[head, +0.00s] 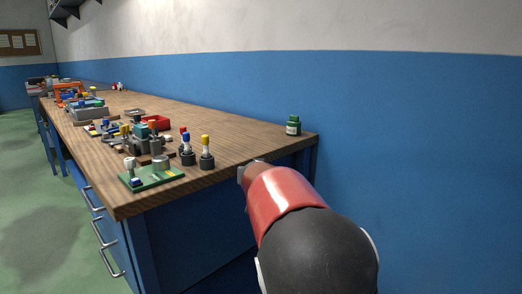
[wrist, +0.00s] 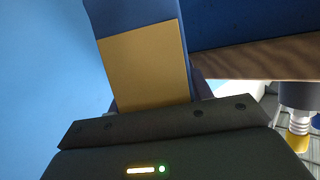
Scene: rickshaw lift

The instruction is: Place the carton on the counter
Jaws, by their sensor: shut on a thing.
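The carton (wrist: 146,66) shows in the wrist view as a tan panel with a dark blue part beyond it. My gripper (wrist: 155,108) is shut on it; the fingertips are mostly hidden. The counter (head: 222,125) is a long wooden top on blue cabinets in the head view. Its wooden edge also shows in the wrist view (wrist: 262,57), to the right of the carton. In the head view my arm reaches to the counter's near right corner and hides most of the gripper and carton. I cannot tell whether the carton touches the counter.
A green bottle (head: 293,125) stands near the counter's right end by the wall. The counter's middle right is clear.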

